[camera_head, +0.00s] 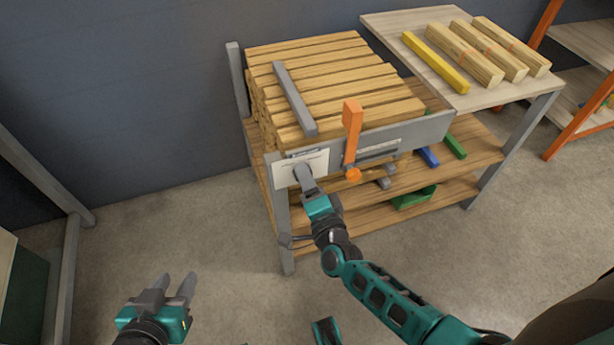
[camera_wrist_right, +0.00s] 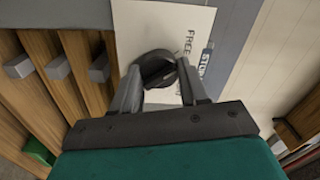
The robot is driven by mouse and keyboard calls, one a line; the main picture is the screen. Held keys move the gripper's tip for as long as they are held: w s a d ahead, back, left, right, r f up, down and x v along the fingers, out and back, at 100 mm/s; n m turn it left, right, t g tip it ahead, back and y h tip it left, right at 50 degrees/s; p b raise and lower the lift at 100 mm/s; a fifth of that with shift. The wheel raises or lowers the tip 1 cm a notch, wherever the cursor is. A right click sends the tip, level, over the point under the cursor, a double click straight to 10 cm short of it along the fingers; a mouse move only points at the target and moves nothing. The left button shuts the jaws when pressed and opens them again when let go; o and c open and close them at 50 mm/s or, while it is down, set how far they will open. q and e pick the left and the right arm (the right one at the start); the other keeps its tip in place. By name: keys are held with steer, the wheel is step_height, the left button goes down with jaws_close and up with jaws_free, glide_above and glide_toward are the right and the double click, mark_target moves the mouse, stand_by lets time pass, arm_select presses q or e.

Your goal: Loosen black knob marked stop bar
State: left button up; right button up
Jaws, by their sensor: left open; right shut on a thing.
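The black knob (camera_wrist_right: 156,66) sits on a white label plate (camera_wrist_right: 135,22) with the printed words "FREE" and "STOP" partly visible. The plate (camera_head: 286,174) is fixed to the front left of the rack's grey rail in the head view, where the knob is mostly hidden by my gripper. My right gripper (camera_wrist_right: 160,82) has its fingers on either side of the knob and is shut on it. It also shows in the head view (camera_head: 303,174). My left gripper (camera_head: 176,286) is open and empty, low at the left over the floor.
An orange lever (camera_head: 352,130) stands on the grey rail (camera_head: 425,132) just right of the plate. Wood strips (camera_head: 335,60) are stacked behind the rail, with a grey bar (camera_head: 294,98) across them. A side table (camera_head: 397,20) holds a yellow piece (camera_head: 435,62) and several wood strips.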

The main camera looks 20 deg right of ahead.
arm_select(q)
steer(key=shift+w+d+r, duration=0.15)
steer(key=shift+r, duration=0.25)
arm_select(e)
steer(key=shift+n, duration=0.5)
steer(key=o, duration=1.1)
steer(key=shift+c, duration=0.2)
arm_select(q)
steer(key=shift+f, duration=0.1)
arm_select(e)
steer(key=shift+s, duration=0.1)
